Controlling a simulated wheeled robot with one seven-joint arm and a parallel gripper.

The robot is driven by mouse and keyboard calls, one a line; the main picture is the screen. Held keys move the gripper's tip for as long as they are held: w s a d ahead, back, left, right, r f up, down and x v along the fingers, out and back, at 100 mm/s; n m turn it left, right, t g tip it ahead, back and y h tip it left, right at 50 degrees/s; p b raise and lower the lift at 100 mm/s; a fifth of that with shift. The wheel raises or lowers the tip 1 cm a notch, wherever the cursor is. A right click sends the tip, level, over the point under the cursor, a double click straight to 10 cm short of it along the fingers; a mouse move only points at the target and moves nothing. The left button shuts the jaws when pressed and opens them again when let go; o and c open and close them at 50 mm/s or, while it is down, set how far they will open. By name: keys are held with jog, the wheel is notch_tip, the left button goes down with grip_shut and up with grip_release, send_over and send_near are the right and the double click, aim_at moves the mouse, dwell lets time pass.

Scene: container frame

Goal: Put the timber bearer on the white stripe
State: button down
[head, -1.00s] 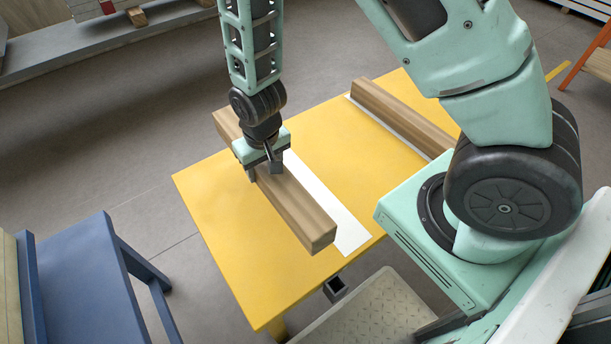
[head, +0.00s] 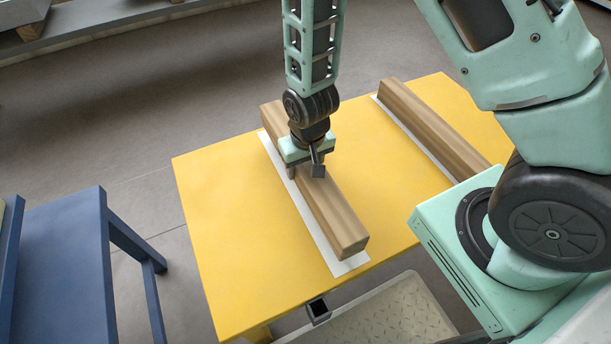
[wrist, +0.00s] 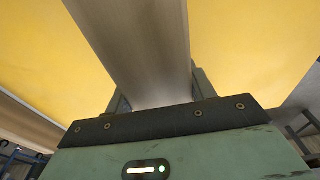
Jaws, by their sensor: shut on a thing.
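The timber bearer (head: 335,215) is a long brown square beam, lying lengthwise along the white stripe (head: 347,267) on the yellow table. My gripper (head: 305,172) is shut on it near its middle, from above. The stripe shows as a strip along the bearer's left side and past its near end; the bearer covers the rest. I cannot tell whether the bearer touches the table or hangs slightly above it. In the wrist view the bearer (wrist: 140,45) runs away from between the jaws; the fingertips are hidden there.
The yellow table (head: 225,225) has bare room left of the bearer. A second timber (head: 430,125) lies to the right along another white strip (head: 412,137). A blue bench (head: 60,245) stands to the left. A pale tray-like surface (head: 385,315) is below the table's near edge.

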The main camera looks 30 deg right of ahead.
jog(key=shift+f+b, duration=0.45)
jog(key=shift+f, duration=1.35)
jog(key=shift+f, duration=0.2)
jog(key=c, duration=0.5)
grip_release()
jog(key=shift+r, duration=0.1)
